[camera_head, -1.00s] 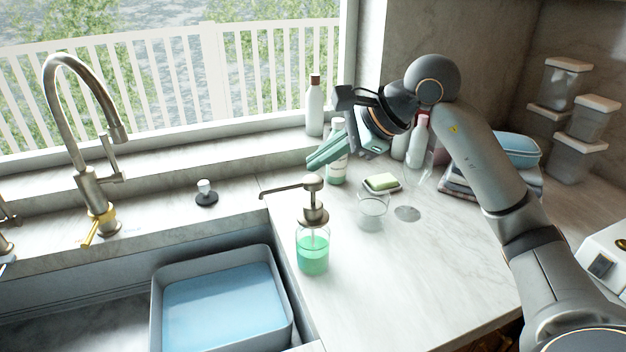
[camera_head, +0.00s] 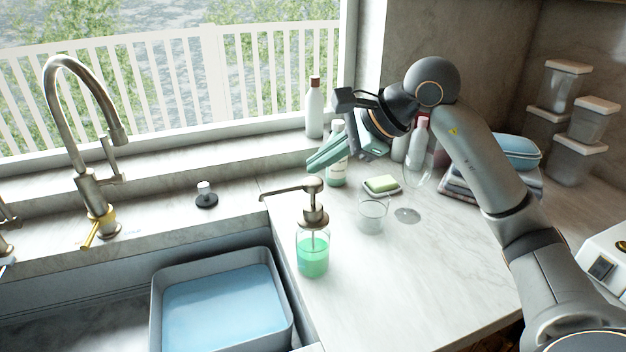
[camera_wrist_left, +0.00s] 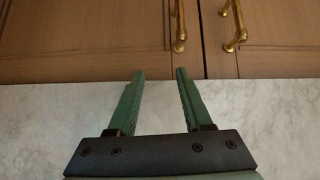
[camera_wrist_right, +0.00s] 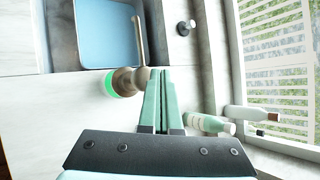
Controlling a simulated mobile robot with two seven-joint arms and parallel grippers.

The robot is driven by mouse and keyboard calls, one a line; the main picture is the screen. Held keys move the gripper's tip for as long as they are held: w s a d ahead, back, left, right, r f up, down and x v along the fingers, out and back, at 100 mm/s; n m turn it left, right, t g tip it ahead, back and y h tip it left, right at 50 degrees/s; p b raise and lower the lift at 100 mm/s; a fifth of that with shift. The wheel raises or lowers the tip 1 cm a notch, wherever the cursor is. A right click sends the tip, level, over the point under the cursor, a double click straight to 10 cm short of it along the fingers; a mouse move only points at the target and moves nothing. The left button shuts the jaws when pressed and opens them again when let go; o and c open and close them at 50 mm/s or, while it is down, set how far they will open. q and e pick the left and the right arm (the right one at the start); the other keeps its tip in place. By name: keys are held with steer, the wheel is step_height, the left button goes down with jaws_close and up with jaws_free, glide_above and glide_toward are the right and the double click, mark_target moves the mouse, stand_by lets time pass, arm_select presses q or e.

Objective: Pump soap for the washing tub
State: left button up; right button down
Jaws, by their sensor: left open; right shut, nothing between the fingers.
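The soap pump bottle (camera_head: 313,258) stands upright on the marble counter, holding green soap, with a bronze pump head (camera_head: 314,190) whose spout points left toward the sink. The washing tub (camera_head: 222,305), grey with blue water in it, sits in the sink left of the bottle. My right gripper (camera_head: 312,166) is shut and empty, above and behind the pump head, apart from it in the head view. In the right wrist view the pump head (camera_wrist_right: 129,82) shows left of the shut fingertips. My left gripper (camera_wrist_left: 157,75) is open and empty, facing wooden cabinet doors; it is outside the head view.
A tap (camera_head: 97,190) rises behind the sink. Folded cloths (camera_head: 490,180) lie at the right. The counter front right of the bottle is clear.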

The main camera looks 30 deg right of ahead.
mark_target(314, 180)
steer(key=shift+f, duration=0.15)
stand_by(0.6)
steer(key=shift+f+b, duration=0.3)
steer(key=shift+b, duration=0.15)
steer(key=shift+f+b, duration=0.95)
steer(key=shift+f, duration=0.15)
stand_by(0.8)
steer(key=shift+r, duration=0.1)
steer(key=shift+r+p, duration=1.3)
steer(key=shift+r, duration=0.1)
step_height(314, 180, up, 5)
steer(key=p, duration=0.4)
steer(key=shift+r+p, duration=0.1)
steer(key=shift+p, duration=0.2)
